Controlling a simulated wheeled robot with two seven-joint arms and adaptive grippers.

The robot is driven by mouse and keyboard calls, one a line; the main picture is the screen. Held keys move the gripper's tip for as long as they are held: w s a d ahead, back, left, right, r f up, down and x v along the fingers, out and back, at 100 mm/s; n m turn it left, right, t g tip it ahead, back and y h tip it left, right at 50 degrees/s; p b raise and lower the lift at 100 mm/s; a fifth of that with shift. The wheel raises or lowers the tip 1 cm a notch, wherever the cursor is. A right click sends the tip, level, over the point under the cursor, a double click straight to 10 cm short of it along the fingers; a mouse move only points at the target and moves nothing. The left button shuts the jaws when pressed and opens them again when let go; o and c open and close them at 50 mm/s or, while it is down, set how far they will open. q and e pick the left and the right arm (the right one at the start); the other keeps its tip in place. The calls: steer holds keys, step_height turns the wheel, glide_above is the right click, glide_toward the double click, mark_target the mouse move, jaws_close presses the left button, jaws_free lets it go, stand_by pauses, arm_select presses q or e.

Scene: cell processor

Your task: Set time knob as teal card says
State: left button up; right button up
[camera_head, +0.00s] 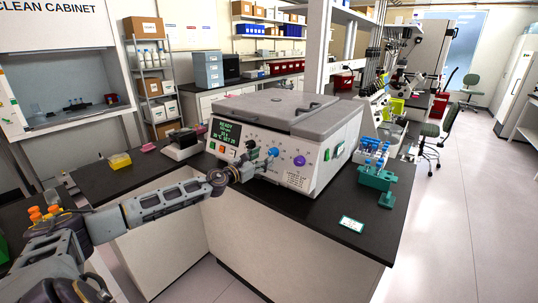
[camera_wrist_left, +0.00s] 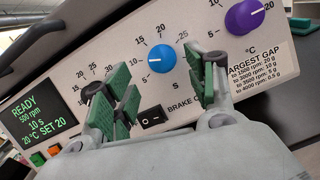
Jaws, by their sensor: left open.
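The blue time knob (camera_wrist_left: 161,57) is on the centrifuge's front panel above the letter S. Its white mark points left, near 10. It also shows in the head view (camera_head: 273,152). The display (camera_wrist_left: 38,118) reads READY, 500 rpm, 10 s, 20 °C SET 20. The teal-edged card (camera_head: 351,224) lies on the bench's front right; its writing is too small to read. My left gripper (camera_head: 246,170) is in front of the panel. In the wrist view its green-padded fingers (camera_wrist_left: 163,92) are open and empty, apart from the blue knob. My right gripper is out of view.
A purple °C knob (camera_wrist_left: 244,17) is right of the blue knob. A black rocker switch (camera_wrist_left: 151,116) is below it. A teal rack (camera_head: 376,178) with blue-capped tubes stands right of the centrifuge (camera_head: 320,122).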

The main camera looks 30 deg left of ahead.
mark_target(271, 153)
arm_select(q)
steer(key=shift+w+d+r+p, duration=0.15)
steer(key=shift+w+p, duration=0.25)
steer(key=shift+w, duration=0.5)
steer(key=shift+w+d, duration=0.1)
steer(key=shift+w, duration=0.55)
steer(key=shift+w+d+p, duration=0.15)
steer(key=shift+w+p, duration=0.25)
steer(key=shift+w, duration=0.3)
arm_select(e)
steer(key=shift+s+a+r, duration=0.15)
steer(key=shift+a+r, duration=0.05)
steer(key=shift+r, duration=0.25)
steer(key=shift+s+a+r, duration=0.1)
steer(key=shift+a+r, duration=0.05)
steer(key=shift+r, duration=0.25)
arm_select(q)
steer(key=shift+c, duration=0.3)
steer(key=c, duration=0.7)
steer(key=shift+c, duration=1.3)
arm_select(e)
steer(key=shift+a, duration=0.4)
